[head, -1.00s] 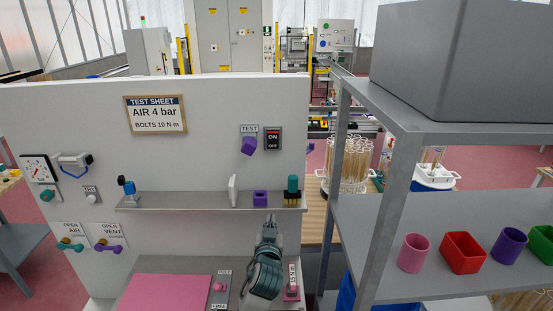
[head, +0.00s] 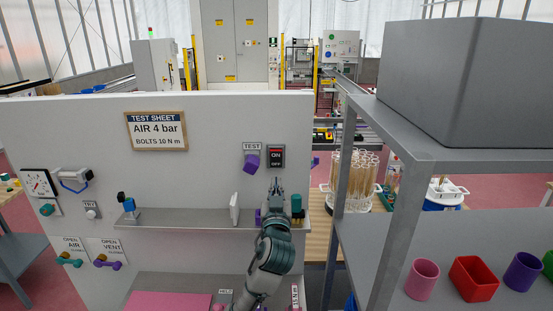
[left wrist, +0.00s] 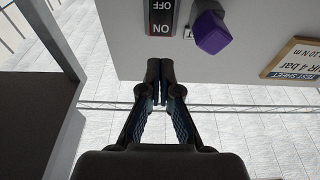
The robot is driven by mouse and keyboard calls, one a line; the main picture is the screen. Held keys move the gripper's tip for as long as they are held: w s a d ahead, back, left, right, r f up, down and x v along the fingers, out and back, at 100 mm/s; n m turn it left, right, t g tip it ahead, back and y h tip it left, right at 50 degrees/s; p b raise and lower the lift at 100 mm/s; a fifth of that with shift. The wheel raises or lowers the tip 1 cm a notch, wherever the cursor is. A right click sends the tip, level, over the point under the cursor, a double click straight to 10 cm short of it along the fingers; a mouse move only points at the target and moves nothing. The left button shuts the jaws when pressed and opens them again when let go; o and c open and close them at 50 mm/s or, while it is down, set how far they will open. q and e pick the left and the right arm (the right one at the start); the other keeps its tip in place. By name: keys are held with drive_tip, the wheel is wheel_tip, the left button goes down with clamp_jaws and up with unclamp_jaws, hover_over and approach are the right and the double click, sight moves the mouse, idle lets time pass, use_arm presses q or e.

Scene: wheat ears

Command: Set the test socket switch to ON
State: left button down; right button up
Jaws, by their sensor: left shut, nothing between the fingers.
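The test socket switch (head: 276,156) is a dark plate on the white panel, with a red ON half at the top and a dark OFF half below. I cannot tell which way it is set. In the left wrist view, turned upside down, the switch (left wrist: 163,16) shows at the top edge. A purple plug (head: 251,162) sits in the socket under the TEST label. My left gripper (head: 276,182) is shut and empty, just below the switch. Its fingertips also show in the left wrist view (left wrist: 159,70), apart from the switch. My right gripper is out of view.
A narrow shelf (head: 185,219) on the panel carries a white plate (head: 235,208), a teal-topped part (head: 297,204) and a purple block partly behind my arm. A grey rack (head: 400,200) with cups stands at the right.

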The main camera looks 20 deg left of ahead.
sight(275, 154)
use_arm(q)
drive_tip(key=p+x, duration=0.4)
drive_tip(key=x, duration=0.7)
drive_tip(key=shift+a, duration=0.1)
drive_tip(key=shift+w, duration=0.15)
drive_tip(key=shift+w, duration=0.1)
drive_tip(key=shift+w+a+r+b, duration=0.1)
drive_tip(key=shift+w+r+b, duration=0.1)
drive_tip(key=shift+b, duration=0.15)
